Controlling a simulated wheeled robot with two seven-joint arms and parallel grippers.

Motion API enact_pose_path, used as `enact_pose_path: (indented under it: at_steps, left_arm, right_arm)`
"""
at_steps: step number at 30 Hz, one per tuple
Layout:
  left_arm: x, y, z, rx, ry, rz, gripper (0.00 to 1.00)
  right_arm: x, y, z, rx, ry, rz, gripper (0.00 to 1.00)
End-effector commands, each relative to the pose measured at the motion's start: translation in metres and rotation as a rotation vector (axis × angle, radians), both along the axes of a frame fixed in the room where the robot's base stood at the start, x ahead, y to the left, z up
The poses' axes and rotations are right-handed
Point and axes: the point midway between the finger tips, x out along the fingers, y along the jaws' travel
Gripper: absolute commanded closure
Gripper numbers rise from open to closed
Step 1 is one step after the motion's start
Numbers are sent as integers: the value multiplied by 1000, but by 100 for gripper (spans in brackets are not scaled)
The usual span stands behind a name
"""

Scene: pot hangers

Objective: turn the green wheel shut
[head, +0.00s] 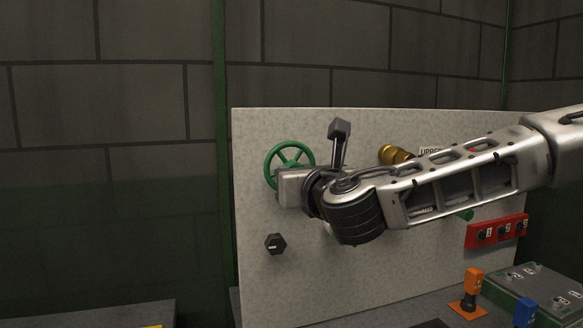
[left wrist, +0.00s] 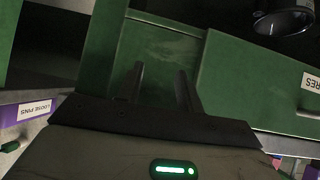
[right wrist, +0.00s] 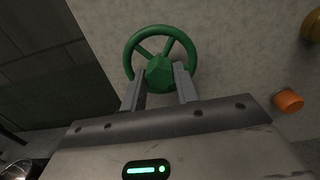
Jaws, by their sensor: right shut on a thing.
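The green wheel (head: 289,158) is a spoked handwheel on the upper left of the pale grey panel. In the head view my right gripper (head: 285,186) covers the lower part of the wheel. My left gripper (left wrist: 160,72) shows only in the left wrist view, with fingers apart and nothing between them, in front of green drawer-like surfaces.
The panel (head: 262,290) also carries a black knob (head: 275,243) below the wheel, a brass fitting (head: 392,154) and a red numbered strip (head: 497,231). An orange-handled piece (head: 472,283) and a green box (head: 545,288) stand at lower right. An orange cylinder (right wrist: 289,101) shows right of my right gripper.

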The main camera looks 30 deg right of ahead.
Motion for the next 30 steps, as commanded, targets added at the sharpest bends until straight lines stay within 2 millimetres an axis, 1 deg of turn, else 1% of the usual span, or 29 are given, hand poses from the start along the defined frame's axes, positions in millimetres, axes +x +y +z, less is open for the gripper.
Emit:
enact_pose_path:
  at_steps: [1, 2, 3, 4, 14, 17, 24, 27, 30]
  left_arm:
    - [0, 0, 0, 0, 0, 0, 64]
    - [0, 0, 0, 0, 0, 0, 64]
    - [0, 0, 0, 0, 0, 0, 64]
    - [0, 0, 0, 0, 0, 0, 64]
    - [0, 0, 0, 0, 0, 0, 64]
    - [0, 0, 0, 0, 0, 0, 64]
    - [0, 0, 0, 0, 0, 0, 64]
    - [0, 0, 0, 0, 0, 0, 64]
    - [0, 0, 0, 0, 0, 0, 64]
  right_arm:
    - [0, 0, 1, -1, -3, -2, 97]
    - [0, 0, 1, -2, -3, -2, 67]
    - [0, 0, 1, -2, -3, -2, 56]
    - [0, 0, 1, -2, -3, -2, 48]
    - [0, 0, 1, -4, -1, -1, 47]
    - [0, 1, 2, -67, 11, 1, 47]
    - [0, 1, 2, -591, 135, -1, 47]
    - [0, 0, 2, -781, 183, -2, 47]
    - [0, 0, 1, -933, 223, -1, 47]
